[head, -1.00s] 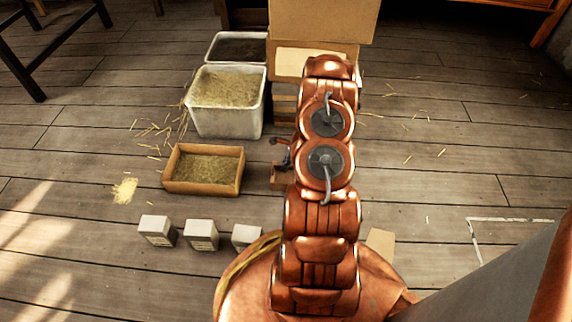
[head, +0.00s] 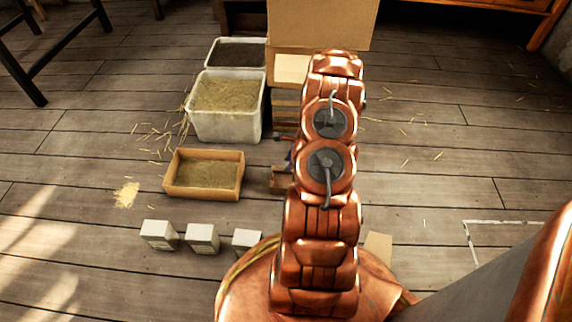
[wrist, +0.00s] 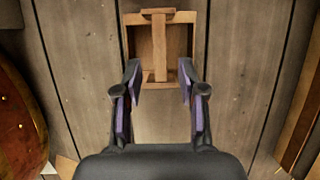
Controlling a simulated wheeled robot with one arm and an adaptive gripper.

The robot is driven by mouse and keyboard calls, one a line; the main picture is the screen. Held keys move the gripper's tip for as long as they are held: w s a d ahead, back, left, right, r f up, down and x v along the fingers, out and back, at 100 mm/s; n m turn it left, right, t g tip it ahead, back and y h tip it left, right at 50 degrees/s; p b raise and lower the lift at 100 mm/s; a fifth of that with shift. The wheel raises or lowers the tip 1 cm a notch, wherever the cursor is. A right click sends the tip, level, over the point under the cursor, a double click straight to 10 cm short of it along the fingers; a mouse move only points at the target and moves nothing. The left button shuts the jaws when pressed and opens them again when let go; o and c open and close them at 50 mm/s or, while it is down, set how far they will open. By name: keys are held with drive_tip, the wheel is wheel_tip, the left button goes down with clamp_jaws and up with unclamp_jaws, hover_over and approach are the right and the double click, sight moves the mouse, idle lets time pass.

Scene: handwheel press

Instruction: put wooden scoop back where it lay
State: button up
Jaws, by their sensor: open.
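A wooden T-shaped piece (wrist: 159,45), which looks like the scoop with its crossbar handle, lies in a shallow wooden holder (wrist: 133,45) in the wrist view. My gripper (wrist: 159,92) is open, its two purple-padded fingers apart with nothing held between them. The fingertips are on either side of the piece's near end; I cannot tell whether they touch the holder. In the head view the small wooden holder (head: 280,181) shows left of my arm, and my gripper is mostly hidden behind the arm.
A shallow wooden box of chopped straw (head: 237,183) stands left of the holder. Behind it are a white straw bin (head: 228,124) and a dark-filled bin (head: 212,56). Several small pale blocks (head: 202,238) stand in front. The floor to the right is mostly clear.

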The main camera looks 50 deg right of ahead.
drive_tip(key=p+v, duration=0.2)
drive_tip(key=v, duration=0.5)
drive_tip(key=w+a+r+n+g+y, duration=0.1)
drive_tip(key=w+a+r+n, duration=0.1)
drive_tip(key=a+r+n, duration=0.55)
drive_tip(key=w+a+r+n+g, duration=0.1)
drive_tip(key=w+a+r+n, duration=0.15)
drive_tip(key=a+r, duration=0.95)
drive_tip(key=s+a+r+n+g, duration=0.1)
drive_tip(key=s+a+r+n, duration=0.35)
drive_tip(key=a, duration=0.35)
drive_tip(key=s+a+r+n+g, duration=0.2)
drive_tip(key=s+a+r+n, duration=0.25)
drive_tip(key=a, duration=0.25)
drive_tip(key=s+a+r+n+g+h, duration=0.1)
drive_tip(key=s+a+r+n+h, duration=0.1)
drive_tip(key=s, duration=0.7)
drive_tip(key=s+a+r+n+h, duration=0.1)
drive_tip(key=s+a+r+n, duration=0.2)
drive_tip(key=s+r+n, duration=0.2)
drive_tip(key=s+n, duration=0.2)
drive_tip(key=s, duration=0.2)
drive_tip(key=shift+s+g+h, duration=0.2)
drive_tip(key=shift+g+h, duration=0.2)
